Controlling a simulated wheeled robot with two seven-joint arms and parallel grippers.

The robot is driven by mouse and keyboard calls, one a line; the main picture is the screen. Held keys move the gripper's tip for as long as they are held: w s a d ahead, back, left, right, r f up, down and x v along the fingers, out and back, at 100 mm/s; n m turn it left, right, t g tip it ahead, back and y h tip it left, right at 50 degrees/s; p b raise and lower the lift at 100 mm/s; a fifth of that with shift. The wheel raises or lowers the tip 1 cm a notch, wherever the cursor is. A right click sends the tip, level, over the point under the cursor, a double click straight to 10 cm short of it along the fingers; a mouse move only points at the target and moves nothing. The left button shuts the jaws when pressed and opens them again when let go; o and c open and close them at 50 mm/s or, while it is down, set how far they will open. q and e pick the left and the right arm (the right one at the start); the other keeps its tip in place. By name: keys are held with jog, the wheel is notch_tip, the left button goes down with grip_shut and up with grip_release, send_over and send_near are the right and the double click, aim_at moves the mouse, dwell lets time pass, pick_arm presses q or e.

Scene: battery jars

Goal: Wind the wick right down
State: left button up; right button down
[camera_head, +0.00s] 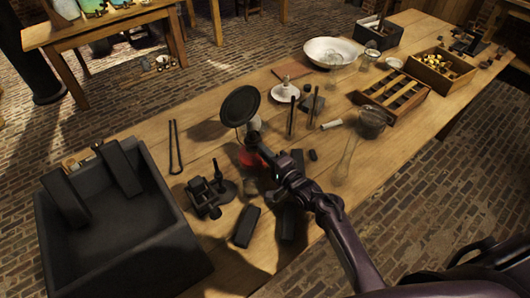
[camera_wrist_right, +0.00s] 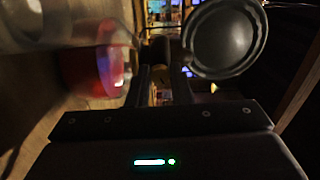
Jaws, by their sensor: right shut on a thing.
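The lamp has a red glass font (camera_head: 251,160), a clear chimney and a round dark reflector (camera_head: 240,105), and it stands on the table. My right gripper (camera_head: 267,152) reaches in beside it from the right. In the right wrist view the red font (camera_wrist_right: 88,73) is at the left and the reflector (camera_wrist_right: 225,38) is at the upper right. Between them my right gripper (camera_wrist_right: 161,75) is shut on a small brass part, seemingly the wick knob (camera_wrist_right: 160,72). The fingers partly hide it, and the wick cannot be made out. My left gripper is not in view.
A black tub (camera_head: 120,225) stands at the table's left end. A small dark apparatus (camera_head: 209,195) and dark blocks (camera_head: 246,226) lie near the lamp. A white bowl (camera_head: 332,52), a glass jar (camera_head: 371,122) and a slotted wooden crate (camera_head: 395,95) stand further right.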

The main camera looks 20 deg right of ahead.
jog(key=shift+s+f+n+b, duration=0.1)
jog(key=shift+n+b, duration=0.2)
jog(key=shift+n, duration=2.25)
jog(key=shift+f+n+b, duration=0.1)
jog(key=shift+n+b, duration=0.15)
jog(key=shift+n, duration=2.3)
jog(key=c, duration=1.3)
grip_release()
jog(key=shift+r, duration=0.1)
notch_tip(320, 180, up, 20)
jog(key=b, duration=0.1)
jog(key=shift+b, duration=0.3)
